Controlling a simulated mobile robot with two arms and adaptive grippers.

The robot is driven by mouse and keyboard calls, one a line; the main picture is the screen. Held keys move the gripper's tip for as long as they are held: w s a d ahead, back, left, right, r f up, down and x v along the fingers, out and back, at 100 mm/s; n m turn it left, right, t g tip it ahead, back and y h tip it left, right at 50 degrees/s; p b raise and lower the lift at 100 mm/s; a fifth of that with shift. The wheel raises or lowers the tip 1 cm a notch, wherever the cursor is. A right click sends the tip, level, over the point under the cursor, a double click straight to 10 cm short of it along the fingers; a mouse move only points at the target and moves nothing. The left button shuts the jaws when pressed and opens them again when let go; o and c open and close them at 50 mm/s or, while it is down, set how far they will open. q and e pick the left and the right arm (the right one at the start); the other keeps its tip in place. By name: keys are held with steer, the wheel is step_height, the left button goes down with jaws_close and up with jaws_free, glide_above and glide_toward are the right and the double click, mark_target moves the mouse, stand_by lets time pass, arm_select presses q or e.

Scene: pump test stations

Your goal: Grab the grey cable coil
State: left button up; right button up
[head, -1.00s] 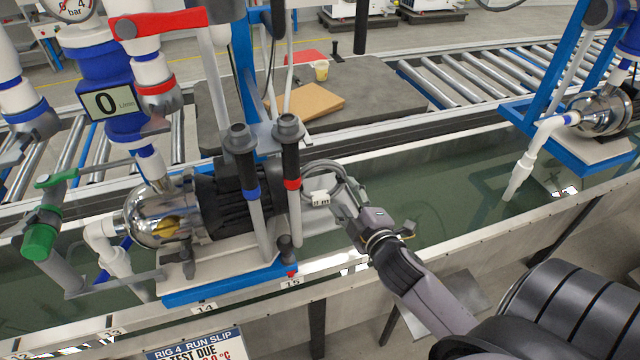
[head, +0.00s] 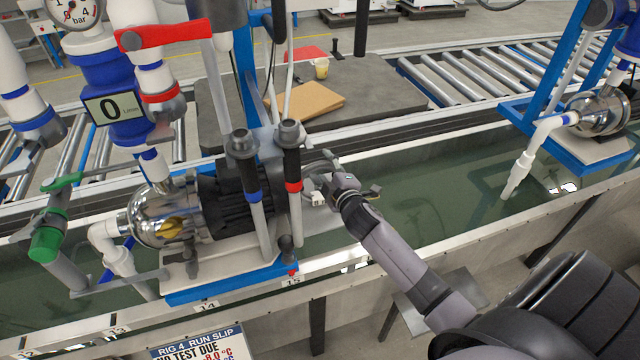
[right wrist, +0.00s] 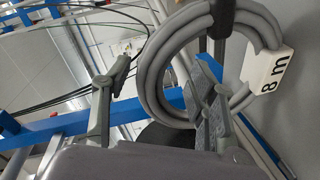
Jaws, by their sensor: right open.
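The grey cable coil (right wrist: 157,62) is a thick looped bundle with a dark strap at its top and a white tag (right wrist: 279,72) reading "8 m". In the head view the coil (head: 316,166) shows only partly, beside the pump's right post, with the rest behind my right gripper (head: 332,186). In the right wrist view my right gripper (right wrist: 163,72) is open. Its left finger is left of the coil and its right finger overlaps the coil's right side. I cannot tell whether they touch. My left gripper is not in view.
The pump (head: 165,215) with its motor and two upright posts stands just left of the gripper. A water trough (head: 430,190) lies below. A second pump (head: 598,112) stands at the right.

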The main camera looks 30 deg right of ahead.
steer(key=shift+c, duration=0.3)
jaws_close()
stand_by(0.5)
stand_by(0.3)
